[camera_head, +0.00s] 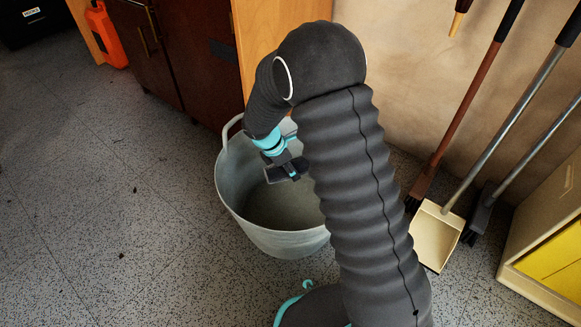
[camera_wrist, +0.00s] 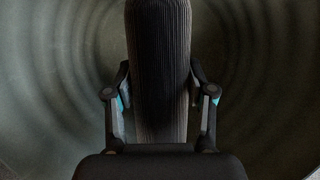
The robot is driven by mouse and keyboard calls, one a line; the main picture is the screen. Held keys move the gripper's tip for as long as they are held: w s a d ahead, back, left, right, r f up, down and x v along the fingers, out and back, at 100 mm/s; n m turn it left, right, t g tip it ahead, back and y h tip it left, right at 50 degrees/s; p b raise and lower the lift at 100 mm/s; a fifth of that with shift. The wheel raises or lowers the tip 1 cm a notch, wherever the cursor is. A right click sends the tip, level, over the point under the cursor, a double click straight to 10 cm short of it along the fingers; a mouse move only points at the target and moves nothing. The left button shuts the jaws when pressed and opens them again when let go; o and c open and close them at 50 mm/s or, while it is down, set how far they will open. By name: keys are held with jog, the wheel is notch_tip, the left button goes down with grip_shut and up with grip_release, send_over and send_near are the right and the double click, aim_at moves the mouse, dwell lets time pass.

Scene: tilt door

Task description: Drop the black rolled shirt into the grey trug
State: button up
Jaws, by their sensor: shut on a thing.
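The grey trug (camera_head: 278,243) stands on the floor in the head view, a round bucket with a raised handle at its back left. My gripper (camera_head: 290,172) is over the trug's opening, pointing down, and is partly hidden by my arm. In the wrist view my gripper (camera_wrist: 159,105) is shut on the black rolled shirt (camera_wrist: 158,60), a dark ribbed roll standing lengthwise between the two fingers. The trug's curved grey inside (camera_wrist: 60,70) fills the background there. In the head view I cannot clearly tell the shirt from the dark gripper.
A dark cabinet (camera_head: 180,60) with an orange wooden side stands behind the trug. Brooms and a cream dustpan (camera_head: 437,235) lean along the wall at right, near a cream box (camera_head: 540,240) holding something yellow. The speckled floor (camera_head: 100,200) at left is clear.

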jog(key=o, duration=1.3)
jog(key=v, duration=1.2)
